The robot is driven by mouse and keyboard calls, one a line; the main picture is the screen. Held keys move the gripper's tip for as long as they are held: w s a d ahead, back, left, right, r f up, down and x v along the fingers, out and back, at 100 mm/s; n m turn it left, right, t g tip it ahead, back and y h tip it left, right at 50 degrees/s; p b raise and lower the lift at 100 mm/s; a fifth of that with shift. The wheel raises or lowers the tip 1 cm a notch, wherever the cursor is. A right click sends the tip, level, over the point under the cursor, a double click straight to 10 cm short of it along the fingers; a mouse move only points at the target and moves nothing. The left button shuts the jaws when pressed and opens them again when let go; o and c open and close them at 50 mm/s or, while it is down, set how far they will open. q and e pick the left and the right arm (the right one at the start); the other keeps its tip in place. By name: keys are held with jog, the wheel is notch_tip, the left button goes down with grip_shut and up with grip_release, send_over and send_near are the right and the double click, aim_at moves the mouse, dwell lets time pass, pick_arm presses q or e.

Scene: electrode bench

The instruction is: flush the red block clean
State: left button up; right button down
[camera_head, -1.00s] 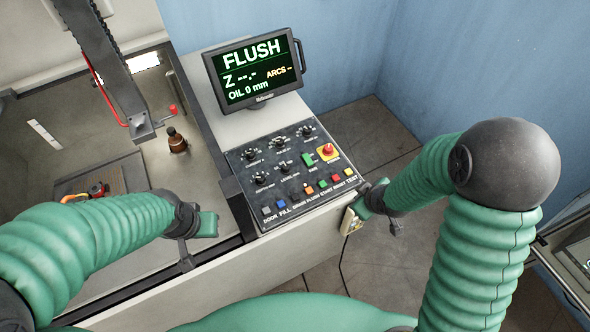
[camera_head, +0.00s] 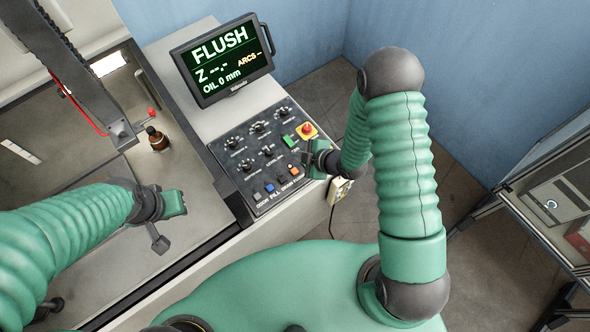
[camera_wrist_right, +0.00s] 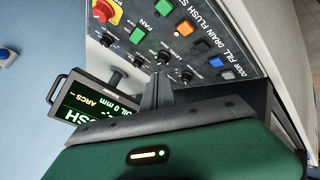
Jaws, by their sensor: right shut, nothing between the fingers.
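The red block is not clearly visible now; my left arm covers the tray area. The control panel (camera_head: 283,157) carries knobs and a lower row of labelled buttons, including blue FILL (camera_head: 269,188) and orange (camera_head: 294,170). The screen (camera_head: 222,60) reads FLUSH, OIL 0 mm. My right gripper (camera_head: 313,158) is shut and empty at the panel's right edge, hiding the right end of the row. In the right wrist view its fingers (camera_wrist_right: 166,88) overlap the panel; contact cannot be told. My left gripper (camera_head: 165,222) is over the tank's near side; its jaw state is unclear.
A red emergency stop (camera_head: 306,130) and a green button (camera_head: 289,140) sit close to my right gripper. A metal rack (camera_head: 520,215) stands at right.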

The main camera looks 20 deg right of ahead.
aim_at(297, 172)
jog(key=f+b, duration=0.3)
jog(key=f, duration=0.2)
jog(key=f+b, duration=0.2)
jog(key=shift+a+f+b, duration=0.25)
jog(key=shift+f+b, duration=0.05)
jog(key=shift+d+f, duration=0.1)
jog(key=shift+f, duration=0.1)
jog(key=shift+w+d, duration=0.1)
jog(key=shift+a, duration=0.2)
jog(key=shift+d, duration=0.15)
dwell(0.9)
jog(key=shift+f+b, duration=0.35)
jog(key=shift+b, duration=0.2)
